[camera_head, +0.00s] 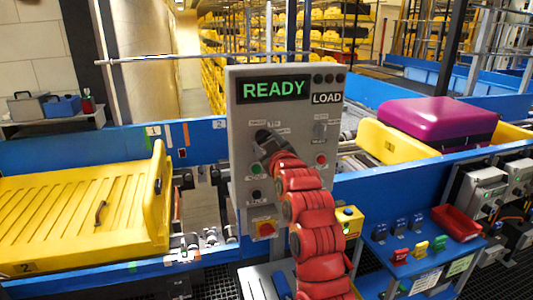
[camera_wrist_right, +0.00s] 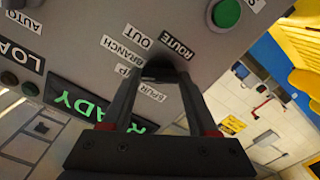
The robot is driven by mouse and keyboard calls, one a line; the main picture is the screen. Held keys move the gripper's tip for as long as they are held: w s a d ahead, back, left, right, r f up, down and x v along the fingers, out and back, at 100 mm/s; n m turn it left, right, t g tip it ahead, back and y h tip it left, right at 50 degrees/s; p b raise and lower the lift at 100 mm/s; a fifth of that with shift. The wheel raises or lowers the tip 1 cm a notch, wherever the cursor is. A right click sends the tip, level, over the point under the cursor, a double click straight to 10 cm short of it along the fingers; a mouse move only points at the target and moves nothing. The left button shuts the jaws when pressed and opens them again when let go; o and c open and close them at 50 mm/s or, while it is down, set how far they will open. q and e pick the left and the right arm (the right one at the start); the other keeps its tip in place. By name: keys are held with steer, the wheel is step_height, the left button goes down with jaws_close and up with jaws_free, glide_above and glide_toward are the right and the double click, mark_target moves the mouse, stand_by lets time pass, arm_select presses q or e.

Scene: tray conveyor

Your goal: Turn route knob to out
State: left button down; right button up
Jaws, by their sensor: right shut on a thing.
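The grey control panel (camera_head: 240,190) stands upright in the middle of the head view, with a green "READY" display (camera_head: 274,89) and a "LOAD" label (camera_head: 327,98). My right gripper (camera_head: 265,138) is at the panel's left half, its red arm reaching up from below. In the wrist view the right gripper (camera_wrist_right: 160,85) is shut on the dark route knob (camera_wrist_right: 160,68). Labels "ROUTE", "OUT", "BRANCH" and a partly covered one surround the knob. The fingers hide most of the knob, so its pointing direction cannot be told. My left gripper is not in view.
A green button (camera_wrist_right: 226,14) sits close to the knob. A yellow tray (camera_head: 80,200) lies left; a purple suitcase (camera_head: 440,120) sits right on another yellow tray (camera_head: 385,142). A blue bench (camera_head: 405,225) holds small coloured parts.

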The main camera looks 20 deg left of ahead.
steer(key=m+b, duration=0.2)
steer(key=shift+f+m, duration=0.2)
steer(key=shift+m, duration=0.2)
steer(key=m+b, duration=0.1)
steer(key=m, duration=0.1)
steer(key=shift+r+m+b, duration=0.1)
steer(key=shift+m+b, duration=0.2)
steer(key=m, duration=0.2)
steer(key=shift+m+b, duration=0.35)
steer(key=shift+m, duration=1.85)
steer(key=shift+r, duration=0.1)
steer(key=o, duration=1.4)
steer(key=shift+s+b, duration=0.1)
steer(key=shift+b, duration=0.2)
